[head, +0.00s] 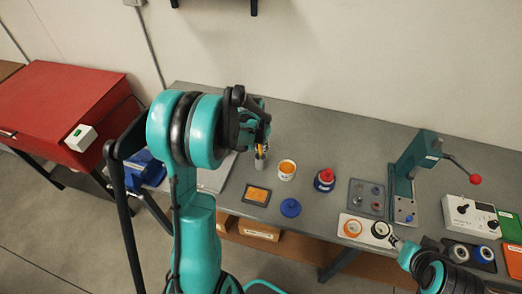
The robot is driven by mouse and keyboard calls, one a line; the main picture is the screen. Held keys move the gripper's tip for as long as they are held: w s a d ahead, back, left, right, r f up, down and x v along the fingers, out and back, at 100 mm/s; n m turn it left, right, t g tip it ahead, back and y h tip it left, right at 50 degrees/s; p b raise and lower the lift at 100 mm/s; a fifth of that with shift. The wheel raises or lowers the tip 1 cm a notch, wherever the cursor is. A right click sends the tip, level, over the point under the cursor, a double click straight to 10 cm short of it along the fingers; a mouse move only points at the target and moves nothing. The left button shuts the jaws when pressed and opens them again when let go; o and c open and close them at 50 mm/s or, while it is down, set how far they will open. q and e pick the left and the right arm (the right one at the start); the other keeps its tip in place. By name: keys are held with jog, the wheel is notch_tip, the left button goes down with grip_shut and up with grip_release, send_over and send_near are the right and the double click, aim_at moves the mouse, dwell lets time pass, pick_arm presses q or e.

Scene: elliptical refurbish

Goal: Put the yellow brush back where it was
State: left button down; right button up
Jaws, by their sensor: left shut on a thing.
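My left gripper (258,138) is above the grey bench, in front of the back wall, and points down. It is shut on the yellow brush (260,149), of which only a small yellow-orange part shows; the fingers hide the rest. A small grey cup (260,162) stands directly below the fingers. The brush's lower end is at or in the cup's mouth; I cannot tell how deep. My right gripper (394,240) is low at the right, by the bench's front edge, partly hidden by its own arm. Its opening is too small to make out.
The grey bench (320,130) also holds a white tub with orange contents (287,170), an orange-filled tray (257,195), a blue lid (290,207), a red-capped bottle (324,180) and a green press (405,180). A red cabinet (70,105) stands left. The bench's back middle is clear.

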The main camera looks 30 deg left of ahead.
pick_arm(q)
jog(key=shift+f, duration=0.75)
jog(key=shift+f+b, duration=0.65)
jog(key=shift+b, duration=0.05)
jog(key=shift+r, duration=0.1)
jog(key=c, duration=1.5)
grip_release()
jog(key=shift+o, duration=0.2)
jog(key=shift+r, duration=0.1)
